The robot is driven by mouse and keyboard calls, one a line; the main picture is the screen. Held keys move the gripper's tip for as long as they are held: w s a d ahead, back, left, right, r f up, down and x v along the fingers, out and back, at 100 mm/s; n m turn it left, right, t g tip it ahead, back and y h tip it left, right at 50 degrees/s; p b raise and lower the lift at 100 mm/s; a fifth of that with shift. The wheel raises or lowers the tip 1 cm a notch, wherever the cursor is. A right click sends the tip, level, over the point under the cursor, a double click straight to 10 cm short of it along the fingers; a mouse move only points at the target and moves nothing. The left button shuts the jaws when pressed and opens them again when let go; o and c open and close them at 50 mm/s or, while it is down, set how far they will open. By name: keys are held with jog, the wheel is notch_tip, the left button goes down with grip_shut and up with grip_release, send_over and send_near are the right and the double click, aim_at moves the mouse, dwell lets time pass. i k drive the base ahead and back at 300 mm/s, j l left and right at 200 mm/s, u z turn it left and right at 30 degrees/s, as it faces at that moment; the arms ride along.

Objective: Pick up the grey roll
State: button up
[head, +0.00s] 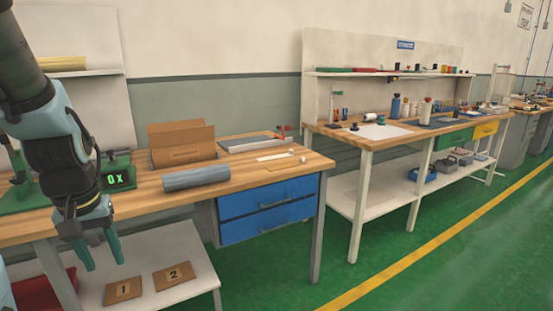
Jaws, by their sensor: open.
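The grey roll (196,179) lies on its side on the near wooden workbench (140,196), close to the front edge, with its long axis running roughly left to right. My gripper (103,265) hangs at the left, in front of the bench, with its two teal fingers pointing down. The fingers are apart and nothing is between them. In the picture the gripper is to the left of the roll and lower than it, not touching it.
An open cardboard box (182,146) stands behind the roll. A green device with a lit display (115,180) is to its left. A grey tray (248,143) and small items lie to the right. Blue drawers (268,208) hang below. Boards marked 1 (123,291) and 2 (173,276) lie on the lower shelf.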

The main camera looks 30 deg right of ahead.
aim_at(172, 182)
jog(key=i+l+u, duration=0.25)
jog(key=l, duration=0.35)
jog(key=i+l+u, duration=0.25)
jog(key=l, duration=0.4)
jog(key=l+u, duration=0.25)
jog(key=l, duration=0.45)
jog(key=i+l+u, duration=0.2)
jog(key=l, duration=0.5)
jog(key=k, duration=0.1)
